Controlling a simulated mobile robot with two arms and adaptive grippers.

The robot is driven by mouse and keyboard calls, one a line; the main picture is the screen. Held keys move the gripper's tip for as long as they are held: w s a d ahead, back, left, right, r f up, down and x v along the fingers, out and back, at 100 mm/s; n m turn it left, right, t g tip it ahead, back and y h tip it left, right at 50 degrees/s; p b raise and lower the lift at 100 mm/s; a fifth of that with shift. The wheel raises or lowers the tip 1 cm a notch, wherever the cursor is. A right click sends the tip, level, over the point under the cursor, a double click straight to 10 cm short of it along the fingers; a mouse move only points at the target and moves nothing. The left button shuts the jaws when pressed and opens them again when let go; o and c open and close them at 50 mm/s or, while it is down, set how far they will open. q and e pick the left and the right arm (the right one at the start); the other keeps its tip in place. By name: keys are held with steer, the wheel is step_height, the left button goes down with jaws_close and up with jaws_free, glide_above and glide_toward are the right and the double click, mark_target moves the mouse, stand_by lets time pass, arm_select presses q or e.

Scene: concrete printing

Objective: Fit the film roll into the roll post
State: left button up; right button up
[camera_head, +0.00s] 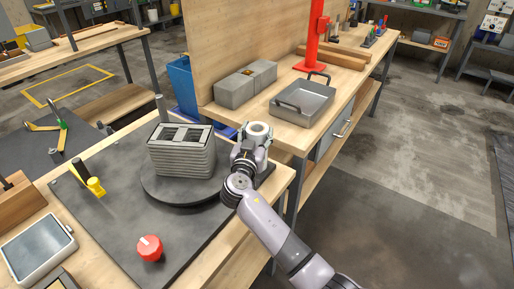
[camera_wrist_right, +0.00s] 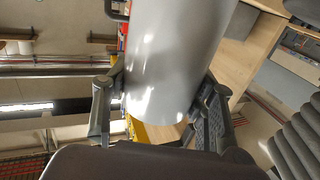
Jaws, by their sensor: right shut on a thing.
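The film roll is a pale, glossy cylinder with a dark hole in its top, upright in the head view (camera_head: 259,129) and large in the right wrist view (camera_wrist_right: 172,60). My right gripper (camera_head: 250,150) is shut on it, with one finger on each side in the right wrist view (camera_wrist_right: 162,98). It holds the roll beside the layered grey printed block (camera_head: 182,158). A thin upright grey post (camera_head: 161,108) behind the block looks like the roll post; its base is hidden. The roll is apart from this post. My left gripper is not in view.
The block stands on a round dark turntable (camera_head: 160,188) on a dark mat. A red knob (camera_head: 150,248), a yellow clamp-like tool (camera_head: 95,187) and a grey tray (camera_head: 38,252) are nearby. Concrete blocks (camera_head: 236,88) and a metal pan (camera_head: 303,100) stand on the bench behind.

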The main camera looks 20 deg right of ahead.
jaws_close()
steer(key=shift+r, duration=0.1)
